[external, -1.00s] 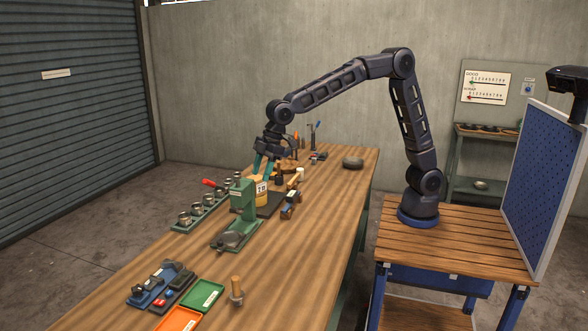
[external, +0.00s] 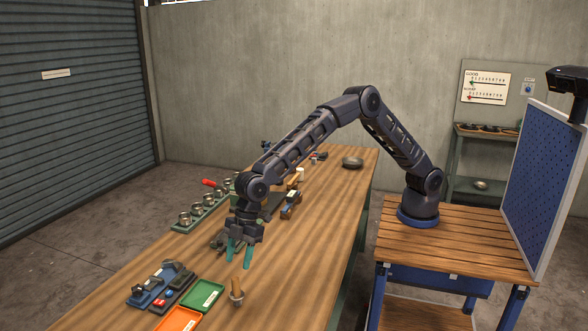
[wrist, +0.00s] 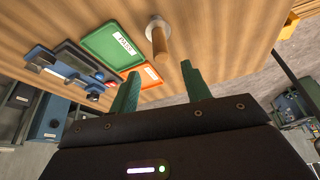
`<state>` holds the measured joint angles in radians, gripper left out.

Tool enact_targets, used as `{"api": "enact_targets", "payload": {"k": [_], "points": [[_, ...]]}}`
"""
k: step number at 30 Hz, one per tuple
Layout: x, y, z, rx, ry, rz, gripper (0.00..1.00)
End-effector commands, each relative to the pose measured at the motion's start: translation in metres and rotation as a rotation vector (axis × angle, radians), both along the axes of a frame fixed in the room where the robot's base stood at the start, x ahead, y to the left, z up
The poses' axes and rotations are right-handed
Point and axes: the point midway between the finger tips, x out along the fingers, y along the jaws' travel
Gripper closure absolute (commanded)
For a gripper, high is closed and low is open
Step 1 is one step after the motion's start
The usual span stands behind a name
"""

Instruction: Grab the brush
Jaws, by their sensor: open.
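The brush (external: 237,286) stands upright near the front of the wooden bench, with a pale wooden handle above a grey round base. It also shows in the wrist view (wrist: 160,42), in line with the gap between the fingers. My gripper (external: 239,258) is open and empty, fingers pointing down, a little above the brush handle. In the wrist view its two green fingers (wrist: 160,76) are spread, and the brush appears beyond their tips. I cannot tell how far the handle is from the fingers.
A green tray (external: 203,297) and an orange tray (external: 180,320) lie left of the brush. A blue tool holder (external: 158,286) lies further left. A row of metal cups (external: 197,212) lies behind. The bench (external: 300,270) right of the brush is clear.

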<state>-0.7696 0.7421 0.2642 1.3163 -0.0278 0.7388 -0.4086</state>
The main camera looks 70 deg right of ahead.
Motion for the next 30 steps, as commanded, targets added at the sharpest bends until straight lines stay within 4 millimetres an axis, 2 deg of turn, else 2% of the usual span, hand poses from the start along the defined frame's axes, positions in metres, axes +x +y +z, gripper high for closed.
{"api": "enact_targets", "payload": {"k": [6,14,24,30], "points": [[0.002,0.011,-0.031,-0.002,0.002,-0.001,0.52],[0.003,0.018,-0.047,-0.001,0.001,0.000,0.52],[0.005,0.032,-0.086,-0.001,0.001,-0.001,0.52],[0.005,0.034,-0.091,0.000,0.000,-0.001,0.52]]}}
